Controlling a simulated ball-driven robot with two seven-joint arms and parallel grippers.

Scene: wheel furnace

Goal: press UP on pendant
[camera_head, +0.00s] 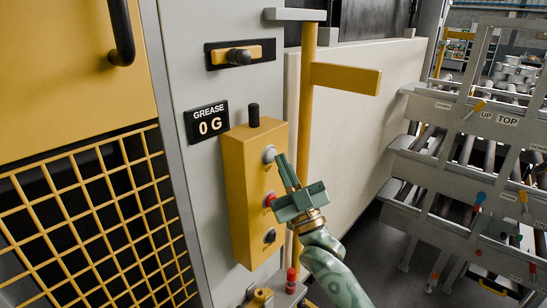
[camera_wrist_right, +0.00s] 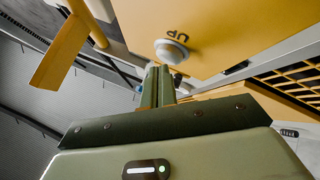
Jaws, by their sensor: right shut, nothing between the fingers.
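The pendant (camera_head: 238,190) is a tall yellow box hanging in front of the grey panel, with a white button at the top, a red button (camera_head: 270,199) in the middle and a dark button (camera_head: 269,236) at the bottom. The white UP button (camera_head: 269,154) also shows in the right wrist view (camera_wrist_right: 172,50), with its "UP" label upside down. My right gripper (camera_head: 282,158) is shut and empty. Its fingertips (camera_wrist_right: 159,70) are right by the UP button; I cannot tell whether they touch. My left gripper is not in view.
A yellow post (camera_head: 305,120) with a side arm (camera_head: 345,78) stands just right of the pendant. A yellow mesh guard (camera_head: 95,220) is at left, and grey roller racks (camera_head: 470,150) stand at right.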

